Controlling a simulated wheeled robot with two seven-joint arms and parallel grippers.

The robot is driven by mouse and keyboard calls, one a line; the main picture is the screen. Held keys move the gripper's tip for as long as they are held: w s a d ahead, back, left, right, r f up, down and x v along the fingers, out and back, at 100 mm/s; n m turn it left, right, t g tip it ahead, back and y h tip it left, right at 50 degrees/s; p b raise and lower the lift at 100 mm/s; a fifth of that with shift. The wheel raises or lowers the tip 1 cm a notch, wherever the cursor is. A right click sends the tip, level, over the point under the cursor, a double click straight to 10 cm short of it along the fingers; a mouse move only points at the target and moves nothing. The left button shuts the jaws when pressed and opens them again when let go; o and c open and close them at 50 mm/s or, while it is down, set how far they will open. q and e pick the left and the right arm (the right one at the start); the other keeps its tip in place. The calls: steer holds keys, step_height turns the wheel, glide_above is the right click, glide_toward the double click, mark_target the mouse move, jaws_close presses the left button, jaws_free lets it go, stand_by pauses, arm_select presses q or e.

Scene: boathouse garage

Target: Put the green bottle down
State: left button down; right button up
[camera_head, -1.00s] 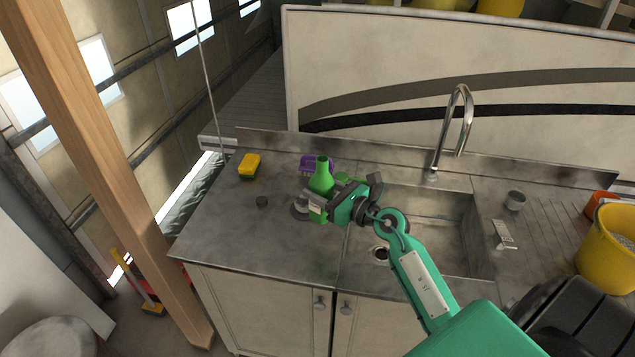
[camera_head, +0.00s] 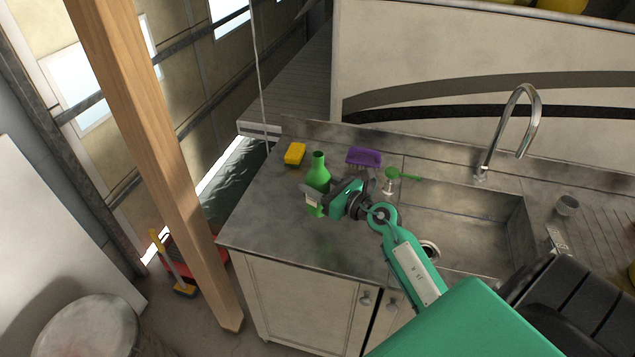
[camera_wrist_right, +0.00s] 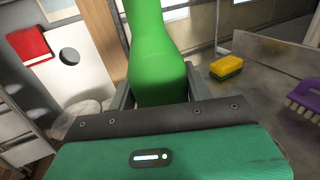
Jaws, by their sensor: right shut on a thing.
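The green bottle (camera_head: 318,175) is held upright over the left part of the metal counter (camera_head: 284,225). My right gripper (camera_head: 316,198) is shut around its body; the neck stands clear above the fingers. A faint green reflection shows on the counter below, apart from the bottle's base, so it seems raised. In the right wrist view the bottle (camera_wrist_right: 158,55) stands between the two fingers (camera_wrist_right: 160,98), its lower part hidden by the gripper. My left gripper is not in view.
A yellow-green sponge (camera_head: 295,154) lies behind the bottle to the left. A purple brush (camera_head: 363,157) and a green brush (camera_head: 392,174) lie to the right, near the sink (camera_head: 465,225) and tap (camera_head: 528,115). The counter's front left is clear. A wooden post (camera_head: 150,150) stands left.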

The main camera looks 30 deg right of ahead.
steer(key=shift+f+b, duration=1.4)
steer(key=shift+f, duration=0.2)
steer(key=shift+f+b, duration=0.75)
steer(key=shift+f, duration=0.1)
steer(key=shift+f, duration=0.15)
steer(key=shift+f+b, duration=0.6)
steer(key=shift+f, duration=0.05)
steer(key=shift+f, duration=0.25)
steer(key=o, duration=1.3)
steer(key=shift+s+b, duration=0.1)
steer(key=shift+b, duration=0.2)
